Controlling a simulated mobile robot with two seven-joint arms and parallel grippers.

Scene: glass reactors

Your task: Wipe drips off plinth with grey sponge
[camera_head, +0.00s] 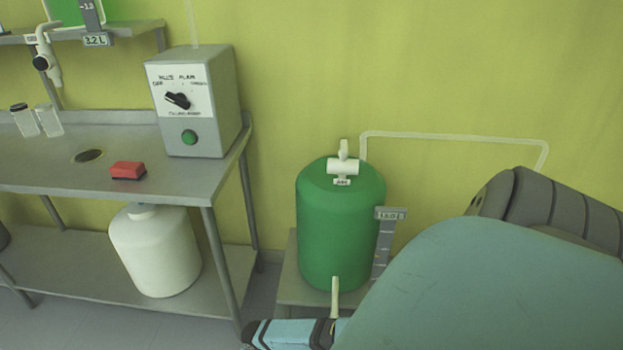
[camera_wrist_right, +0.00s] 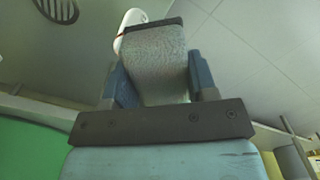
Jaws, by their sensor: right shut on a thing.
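In the head view a grey plinth (camera_head: 290,285) stands under a green tank (camera_head: 340,225) by the yellow-green wall. Only the plinth's left part shows; my right arm covers the lower right of the picture, and I can make out no drips. In the right wrist view my right gripper (camera_wrist_right: 160,85) is shut on the grey sponge (camera_wrist_right: 156,55), a pale grey block with a dark far edge, held between two blue fingers. I cannot make out the sponge in the head view. My left gripper is in neither view.
A pale tap (camera_head: 336,297) juts from the tank's lower front, and a level gauge (camera_head: 384,240) stands at its right. A steel table (camera_head: 60,180) at left bears a control box (camera_head: 195,105), a red sponge-like block (camera_head: 128,169) and two small jars. A white canister (camera_head: 155,250) stands on its lower shelf.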

